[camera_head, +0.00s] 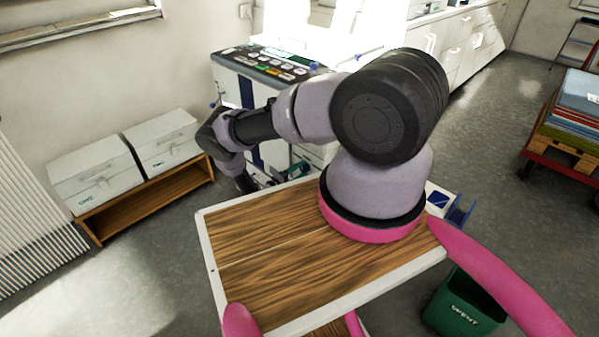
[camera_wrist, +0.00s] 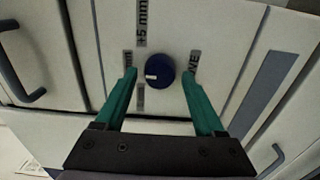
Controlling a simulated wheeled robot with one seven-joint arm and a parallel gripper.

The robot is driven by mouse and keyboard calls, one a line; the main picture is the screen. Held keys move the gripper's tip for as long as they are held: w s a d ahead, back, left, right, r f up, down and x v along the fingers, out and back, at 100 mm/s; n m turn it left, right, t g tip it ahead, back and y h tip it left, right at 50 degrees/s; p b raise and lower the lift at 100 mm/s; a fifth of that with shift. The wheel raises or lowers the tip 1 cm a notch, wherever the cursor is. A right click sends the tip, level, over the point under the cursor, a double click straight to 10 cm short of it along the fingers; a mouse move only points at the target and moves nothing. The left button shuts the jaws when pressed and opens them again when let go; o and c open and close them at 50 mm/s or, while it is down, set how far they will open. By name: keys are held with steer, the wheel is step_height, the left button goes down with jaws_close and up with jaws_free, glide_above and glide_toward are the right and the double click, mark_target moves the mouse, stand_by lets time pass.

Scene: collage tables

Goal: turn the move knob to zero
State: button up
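A round dark blue knob (camera_wrist: 163,66) sits on a pale panel (camera_wrist: 112,35) in the wrist view. A white mark shows on the knob's left, lower side. Grey labels surround it: "+5 mm" (camera_wrist: 142,22) above, one ending in "mm" at the left, one ending in "VE" (camera_wrist: 194,62) at the right, and one below that I cannot read. My gripper (camera_wrist: 159,75) is open, with one green finger on each side of the knob. Gaps show between fingers and knob; depth is unclear. In the head view my gripper (camera_head: 247,184) is low beside the white machine (camera_head: 232,85), partly hidden; the knob is not visible there.
Dark handles (camera_wrist: 20,75) flank the panel. White boxes (camera_head: 95,175) on a wooden shelf stand left, a green bin (camera_head: 462,306) at lower right, and a loaded red cart (camera_head: 560,150) far right.

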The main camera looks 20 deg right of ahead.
stand_by(0.3)
steer(key=v, duration=1)
steer(key=shift+a, duration=0.4)
steer(key=shift+s, duration=0.15)
steer(key=shift+r, duration=0.1)
